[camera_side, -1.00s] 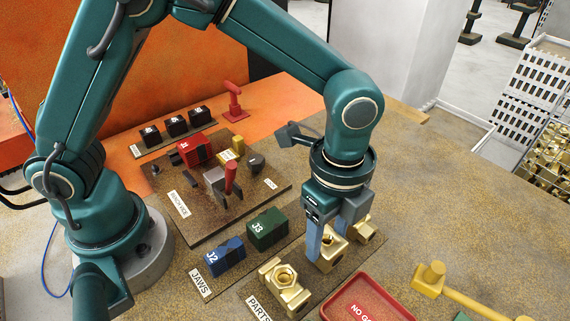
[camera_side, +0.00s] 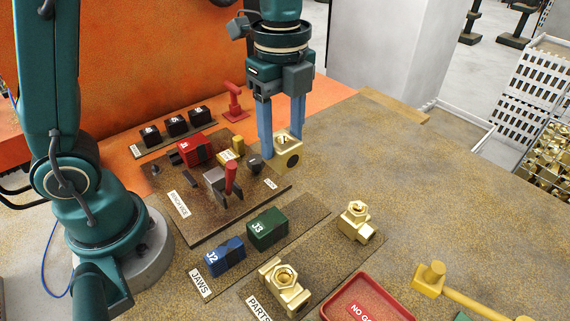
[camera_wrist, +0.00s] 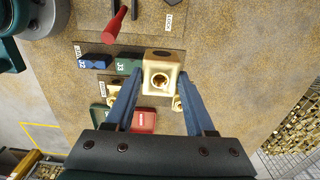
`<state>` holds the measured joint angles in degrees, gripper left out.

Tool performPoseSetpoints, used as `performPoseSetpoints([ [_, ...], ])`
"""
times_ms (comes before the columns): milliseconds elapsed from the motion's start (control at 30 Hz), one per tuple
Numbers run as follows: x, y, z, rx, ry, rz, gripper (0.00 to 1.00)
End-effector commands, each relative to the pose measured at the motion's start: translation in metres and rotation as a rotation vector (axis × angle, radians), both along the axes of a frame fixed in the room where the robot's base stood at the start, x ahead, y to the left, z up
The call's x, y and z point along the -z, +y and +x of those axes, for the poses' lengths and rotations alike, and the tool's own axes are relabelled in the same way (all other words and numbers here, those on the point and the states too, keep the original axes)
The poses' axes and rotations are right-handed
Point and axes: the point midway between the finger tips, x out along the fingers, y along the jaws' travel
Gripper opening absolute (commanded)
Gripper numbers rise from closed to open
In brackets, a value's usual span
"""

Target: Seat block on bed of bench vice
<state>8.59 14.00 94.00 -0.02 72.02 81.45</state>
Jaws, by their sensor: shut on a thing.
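The brass block (camera_side: 287,151) has a bore in its side and a hole in its top. My gripper (camera_side: 281,148) is shut on the block and holds it in the air, near the right edge of the vice's base plate in the side view. In the wrist view the block (camera_wrist: 160,72) sits between my two blue fingers. The bench vice has a red jaw block marked J1 (camera_side: 196,149), a yellow block (camera_side: 237,146) and a red-handled lever (camera_side: 231,178) on a dark base plate (camera_side: 215,225). The bare bed is hard to make out.
Blue J2 (camera_side: 226,256) and green J3 (camera_side: 267,229) jaws stand on the JAWS strip. Two brass fittings (camera_side: 286,290) (camera_side: 357,221) stand on the PARTS mat. A red NO GO tray (camera_side: 368,301) is at the front. Black blocks (camera_side: 176,126) and a red clamp (camera_side: 234,103) stand behind the vice.

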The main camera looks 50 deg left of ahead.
Motion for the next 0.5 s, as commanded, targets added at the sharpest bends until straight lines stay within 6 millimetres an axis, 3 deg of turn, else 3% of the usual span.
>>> performPoseSetpoints([
  [267,0.007,0.073,-0.01,-0.016,-0.001,0.0,0.0],
  [500,0.016,0.13,-0.038,-0.015,-0.002,0.0,0.0],
])
